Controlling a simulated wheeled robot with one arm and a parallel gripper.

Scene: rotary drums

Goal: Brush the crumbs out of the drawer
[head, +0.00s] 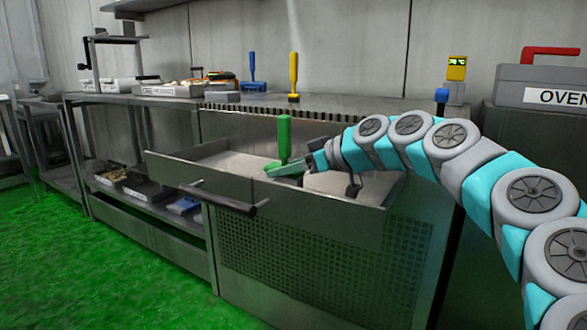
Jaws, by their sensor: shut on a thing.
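The drawer (165,165) is pulled out from the steel counter, with its dark bar handle (232,205) on the front. A green brush (284,136) stands with its handle upright inside the drawer. My gripper (298,162) reaches into the drawer from the right and is shut on the green brush, low down near its head. The drawer floor (238,163) looks pale and grainy to the left of the brush. Single crumbs are too small to make out. The drawer's right part is partly hidden by my arm.
A blue brush (252,76) and a yellow brush (293,78) stand on the counter (330,106) behind the drawer. Food trays (170,89) are at the left. A grey oven box (535,88) is at the right. The green floor (90,265) in front is clear.

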